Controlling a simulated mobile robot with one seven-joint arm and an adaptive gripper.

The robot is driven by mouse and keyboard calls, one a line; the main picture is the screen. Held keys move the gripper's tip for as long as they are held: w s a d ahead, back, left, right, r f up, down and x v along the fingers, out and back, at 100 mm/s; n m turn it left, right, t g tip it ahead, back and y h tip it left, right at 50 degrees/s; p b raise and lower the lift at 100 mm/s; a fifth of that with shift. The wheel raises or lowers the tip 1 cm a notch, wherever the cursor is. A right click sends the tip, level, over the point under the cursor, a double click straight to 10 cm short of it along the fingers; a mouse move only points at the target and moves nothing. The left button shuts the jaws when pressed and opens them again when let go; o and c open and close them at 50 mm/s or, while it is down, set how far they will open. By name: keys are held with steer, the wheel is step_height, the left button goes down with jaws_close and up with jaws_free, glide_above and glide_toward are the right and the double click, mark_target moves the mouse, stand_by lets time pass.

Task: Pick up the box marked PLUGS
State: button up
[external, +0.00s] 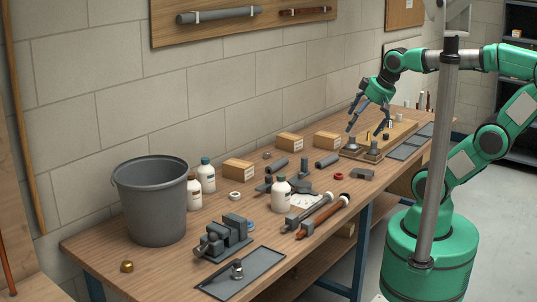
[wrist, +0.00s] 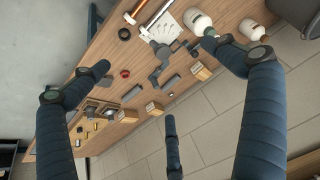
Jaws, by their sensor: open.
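Three small cardboard boxes with pale labels stand along the wall side of the bench in the external view: a left one (external: 238,170), a middle one (external: 289,142) and a right one (external: 327,140). The labels are too small to read, so I cannot tell which is marked PLUGS.
A grey bucket (external: 152,200), white bottles (external: 208,176) and a vise (external: 225,237) stand at the near end. Grey cylinders (external: 327,161) lie in front of the boxes. A wooden board with fittings (external: 398,132) lies below my gripper. The wall rises close behind the boxes.

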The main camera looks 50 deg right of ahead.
steer(key=w+d+r+m+p, duration=0.25)
steer(key=w+r+m, duration=0.2)
steer(key=w, duration=0.45)
steer(key=w+d+r+m+p, duration=0.25)
steer(key=w+m+p, duration=0.2)
steer(key=w, duration=0.45)
steer(key=m+g+p, duration=0.1)
steer(key=m+p, duration=1.7)
steer(key=m, duration=1)
glide_above(289, 137)
steer(key=s, duration=0.4)
step_height(289, 137, down, 26)
steer(key=shift+s+a+r, duration=0.2)
steer(key=shift+s, duration=0.05)
steer(key=shift+f, duration=0.1)
steer(key=shift+p+x, duration=0.3)
steer(key=shift+x, duration=3.9)
